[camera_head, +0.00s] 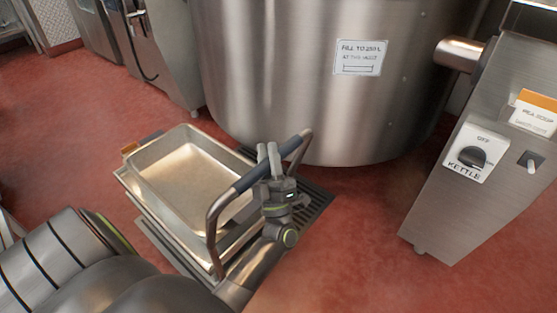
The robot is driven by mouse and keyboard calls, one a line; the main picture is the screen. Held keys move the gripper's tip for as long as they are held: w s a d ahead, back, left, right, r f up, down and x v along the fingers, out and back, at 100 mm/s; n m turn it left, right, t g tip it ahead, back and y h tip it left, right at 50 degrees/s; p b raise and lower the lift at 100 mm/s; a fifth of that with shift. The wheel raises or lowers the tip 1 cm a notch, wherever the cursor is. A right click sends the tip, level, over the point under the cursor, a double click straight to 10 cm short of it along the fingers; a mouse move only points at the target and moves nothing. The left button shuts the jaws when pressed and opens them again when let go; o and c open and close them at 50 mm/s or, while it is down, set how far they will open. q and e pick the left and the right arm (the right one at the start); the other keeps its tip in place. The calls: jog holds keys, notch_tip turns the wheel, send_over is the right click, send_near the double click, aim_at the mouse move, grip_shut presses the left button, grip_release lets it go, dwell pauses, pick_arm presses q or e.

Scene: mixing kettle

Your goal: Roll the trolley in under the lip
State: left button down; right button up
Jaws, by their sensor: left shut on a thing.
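The trolley (152,213) is a low metal cart carrying a deep, empty-looking steel pan (190,138). It stands on the red floor in front of the kettle, at left centre. Its raised handle (213,222) is a bent metal bar with a dark grip sleeve. My left gripper (268,162) is shut on the handle at the dark sleeve. The large steel kettle (280,85) stands behind the trolley, with a white fill label (360,57) on its side. The kettle's lip is out of view above. My right gripper is not in view.
A dark floor grate (318,200) lies partly under the trolley, by the kettle's base. A steel control column (480,160) with a kettle knob (472,157) stands at right, joined to the kettle by a pipe (459,54). Steel cabinets (165,50) stand at back left. Red floor is clear at front right.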

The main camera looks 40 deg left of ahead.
pick_arm(q)
jog(key=shift+a, duration=0.1)
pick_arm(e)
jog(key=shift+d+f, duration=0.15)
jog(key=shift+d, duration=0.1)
pick_arm(q)
jog(key=c, duration=1.4)
grip_release()
jog(key=shift+a, duration=0.1)
jog(key=shift+o, duration=1.4)
jog(key=shift+a, duration=0.15)
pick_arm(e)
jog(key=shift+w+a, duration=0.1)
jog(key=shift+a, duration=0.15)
